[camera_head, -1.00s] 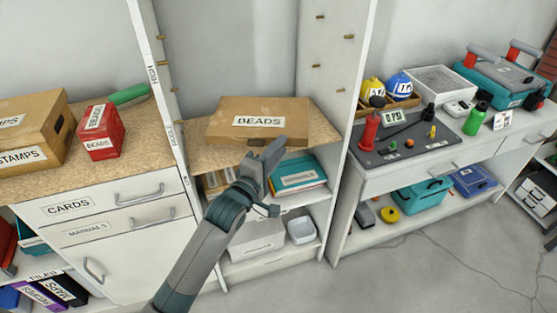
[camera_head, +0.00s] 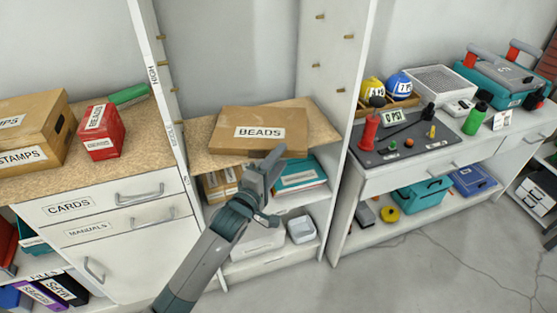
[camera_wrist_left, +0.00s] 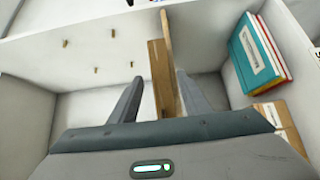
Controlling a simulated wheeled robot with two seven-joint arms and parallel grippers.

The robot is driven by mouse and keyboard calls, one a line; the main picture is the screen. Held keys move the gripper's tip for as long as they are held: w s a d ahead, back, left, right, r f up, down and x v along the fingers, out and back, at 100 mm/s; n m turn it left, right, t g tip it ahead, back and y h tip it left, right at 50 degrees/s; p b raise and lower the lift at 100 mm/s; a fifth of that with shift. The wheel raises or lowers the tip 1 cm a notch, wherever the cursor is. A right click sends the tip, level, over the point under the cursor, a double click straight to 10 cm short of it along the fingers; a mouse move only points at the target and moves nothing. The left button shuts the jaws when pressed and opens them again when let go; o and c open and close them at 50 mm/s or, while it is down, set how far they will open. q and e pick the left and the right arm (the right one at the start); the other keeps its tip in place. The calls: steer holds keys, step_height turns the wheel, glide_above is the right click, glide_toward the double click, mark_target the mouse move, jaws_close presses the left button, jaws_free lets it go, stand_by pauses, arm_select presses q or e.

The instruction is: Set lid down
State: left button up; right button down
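The brown cardboard lid labelled BEADS (camera_head: 235,120) lies flat at the tan shelf board (camera_head: 320,125) of the middle unit, its front edge toward me. My left gripper (camera_head: 272,165) is just in front of the lid's front edge, right of centre. In the left wrist view its two fingers (camera_wrist_left: 160,90) stand apart, with the brown edges of lid and shelf (camera_wrist_left: 158,65) showing between them. A gap shows between the left-hand finger and the brown edge. Whether the lid's whole underside touches the shelf cannot be seen. My right gripper is out of view.
Below the shelf board are teal books (camera_head: 300,175), cardboard boxes and a white bin (camera_head: 300,230). White uprights flank the bay. A red box (camera_head: 98,132) and a STAMPS carton (camera_head: 35,130) stand on the left counter. A workbench (camera_head: 440,150) stands right.

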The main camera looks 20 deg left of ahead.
arm_select(q)
steer(key=shift+s, duration=0.1)
steer(key=b+v, duration=0.1)
steer(key=v, duration=1)
steer(key=shift+s, duration=0.35)
steer(key=shift+a+f, duration=0.1)
steer(key=shift+f, duration=0.05)
